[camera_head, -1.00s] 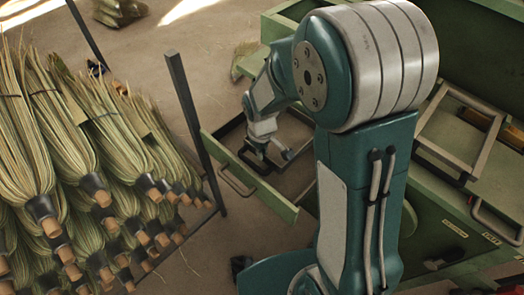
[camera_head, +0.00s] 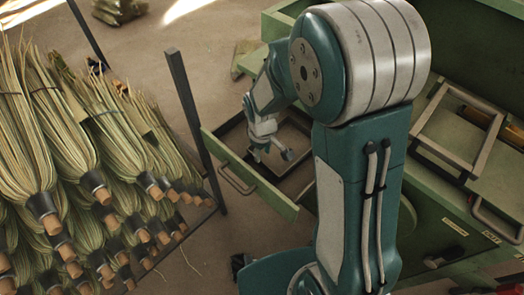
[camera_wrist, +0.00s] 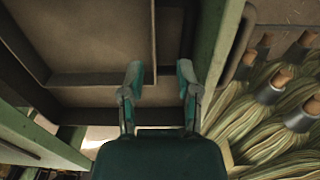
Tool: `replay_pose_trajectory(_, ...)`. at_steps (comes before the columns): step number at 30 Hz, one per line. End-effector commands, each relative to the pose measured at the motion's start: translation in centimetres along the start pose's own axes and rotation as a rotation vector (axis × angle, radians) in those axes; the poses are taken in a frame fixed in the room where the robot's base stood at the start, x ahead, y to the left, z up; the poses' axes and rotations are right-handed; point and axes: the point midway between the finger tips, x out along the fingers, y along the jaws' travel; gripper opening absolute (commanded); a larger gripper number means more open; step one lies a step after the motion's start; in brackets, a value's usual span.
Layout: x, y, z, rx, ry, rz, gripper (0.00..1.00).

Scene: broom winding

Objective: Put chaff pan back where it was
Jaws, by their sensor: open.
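A shallow pan with a dark raised rim and a dull brown floor, seemingly the chaff pan (camera_head: 232,126), sits inside a pulled-out green drawer (camera_head: 262,192) in the head view. In the wrist view the pan (camera_wrist: 90,35) fills the upper left, with its rim corner near my fingers. My gripper (camera_head: 272,154) is over the drawer and pan, pointing down. In the wrist view my gripper (camera_wrist: 160,74) has its fingers apart with nothing between them. I cannot tell whether a finger touches the rim. My arm hides part of the drawer.
A rack (camera_head: 183,95) with several stacked brooms stands at the left, close to the drawer. The green bench (camera_head: 435,225) at the right holds a square metal frame (camera_head: 425,140). The floor (camera_head: 225,35) behind is mostly clear.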

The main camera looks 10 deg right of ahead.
Motion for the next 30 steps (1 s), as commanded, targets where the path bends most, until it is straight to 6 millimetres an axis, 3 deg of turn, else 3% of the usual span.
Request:
replay_pose_trajectory(5,-0.8,0.0,-0.1,0.0,0.003,0.001,0.43)
replay_pose_trajectory(21,-11.3,0.1,-0.1,0.0,0.005,0.002,0.43)
replay_pose_trajectory(30,-14.0,0.1,0.6,0.023,0.019,0.008,0.43)
